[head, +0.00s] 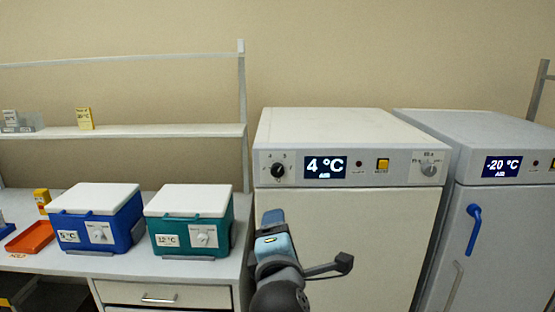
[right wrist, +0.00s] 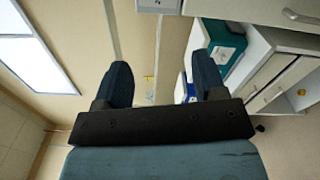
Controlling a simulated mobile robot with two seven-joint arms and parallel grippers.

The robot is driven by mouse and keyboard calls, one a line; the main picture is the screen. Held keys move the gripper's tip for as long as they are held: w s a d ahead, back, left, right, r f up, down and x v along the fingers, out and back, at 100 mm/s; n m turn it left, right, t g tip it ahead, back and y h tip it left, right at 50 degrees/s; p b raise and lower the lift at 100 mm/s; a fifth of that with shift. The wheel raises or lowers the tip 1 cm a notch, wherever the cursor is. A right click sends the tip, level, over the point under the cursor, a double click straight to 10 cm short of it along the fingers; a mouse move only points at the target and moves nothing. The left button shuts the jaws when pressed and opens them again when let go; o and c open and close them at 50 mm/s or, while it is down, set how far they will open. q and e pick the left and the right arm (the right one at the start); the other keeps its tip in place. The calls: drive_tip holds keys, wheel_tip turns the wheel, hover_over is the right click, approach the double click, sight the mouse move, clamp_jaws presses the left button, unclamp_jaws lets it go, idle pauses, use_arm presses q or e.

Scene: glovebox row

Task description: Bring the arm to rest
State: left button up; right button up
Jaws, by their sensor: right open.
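My right gripper (right wrist: 163,72) shows in the right wrist view with its two dark blue fingers spread wide apart. Nothing is between them. In the head view, one arm of mine (head: 278,262) rises from the bottom centre, in front of the 4 °C fridge (head: 345,235) and right of the teal cool box (head: 190,235). Its raised end covers part of the fridge's left edge; the fingers cannot be made out there. My left gripper is in neither view.
A blue cool box (head: 98,232) and an orange tray (head: 30,237) stand on the bench left of the arm. A drawer (head: 165,294) is below. The -20 °C freezer (head: 500,230) with a blue handle (head: 473,230) stands right. A shelf (head: 150,131) hangs over the bench.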

drive_tip(key=w+d+f+n+h, duration=0.15)
drive_tip(key=d+f, duration=0.25)
drive_tip(key=d, duration=0.5)
drive_tip(key=d+f+n+h, duration=0.15)
drive_tip(key=d+f, duration=0.25)
drive_tip(key=d, duration=0.5)
drive_tip(key=w+d+f+n+h, duration=0.15)
drive_tip(key=d+f, duration=0.25)
drive_tip(key=d, duration=0.5)
drive_tip(key=s+d+f+m+g+y, duration=0.1)
drive_tip(key=s+f+m+g+y, duration=0.3)
drive_tip(key=f, duration=0.6)
drive_tip(key=s+d+f+m+g+y, duration=0.1)
drive_tip(key=s+f+m, duration=0.2)
drive_tip(key=s+f, duration=0.6)
drive_tip(key=s+d+f+m+g+y, duration=0.3)
drive_tip(key=s+f+m, duration=0.8)
drive_tip(key=s+f, duration=0.4)
use_arm(q)
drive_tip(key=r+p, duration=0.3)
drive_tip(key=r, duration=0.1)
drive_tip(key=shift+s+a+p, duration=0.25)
drive_tip(key=shift+p, duration=0.05)
use_arm(e)
drive_tip(key=a+r+m+t, duration=0.1)
drive_tip(key=a+r+m, duration=0.3)
drive_tip(key=a, duration=0.8)
wheel_tip(320, 180, up, 2)
drive_tip(key=shift+a, duration=0.3)
